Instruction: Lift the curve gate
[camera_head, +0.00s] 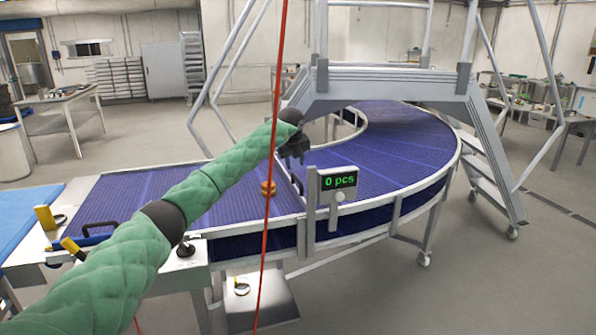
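A blue conveyor belt (180,190) runs straight from the left, then bends into a curve (410,140). A thin bar across the belt where the curve starts looks like the curve gate (298,186); it appears low at the belt. My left arm, in a green quilted sleeve, reaches in from the lower left. My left gripper (294,150) is dark and small, over the belt at the far end of this bar. I cannot tell whether it touches the bar or whether its fingers are open. My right gripper is not in view.
A small orange-brown round item (268,188) sits on the belt before the bar. A counter display (338,183) reading "0 pcs" stands at the near rail. A metal step platform (390,85) bridges the curve. A red line (268,200) crosses the view.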

